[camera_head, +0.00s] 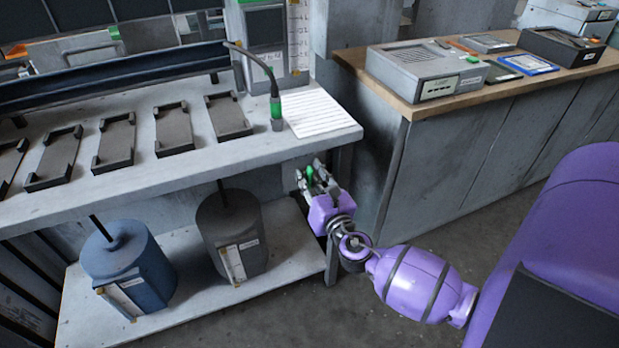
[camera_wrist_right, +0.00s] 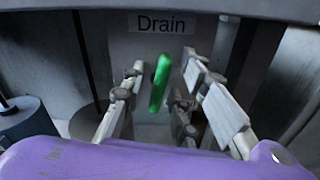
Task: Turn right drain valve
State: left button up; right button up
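A green valve handle (camera_wrist_right: 160,83) stands nearly upright below a "Drain" label (camera_wrist_right: 160,23) in the right wrist view. My right gripper (camera_wrist_right: 166,78) is open, with one finger to the left of the handle and the other to the right. Gaps show on both sides of it, and I see no contact. In the head view my right gripper (camera_head: 312,176) is beside the bench's right front corner, below the top, and a bit of the green handle (camera_head: 310,177) shows among its fingers. The valve's body is hidden there. My left gripper is not in view.
A wood-topped counter (camera_head: 410,105) is at right. Open floor lies between.

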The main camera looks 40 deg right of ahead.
grip_shut()
jog(key=shift+m, duration=0.4)
jog(key=shift+f+m+b, duration=0.1)
jog(key=shift+m+b, duration=0.3)
jog(key=shift+m, duration=0.2)
jog(key=m+b, duration=0.1)
jog(key=m, duration=0.2)
jog(key=shift+m, duration=0.3)
jog(key=m, duration=0.5)
jog(key=shift+b, duration=0.3)
jog(key=shift+m+p, duration=0.3)
jog(key=shift+m, duration=2.4)
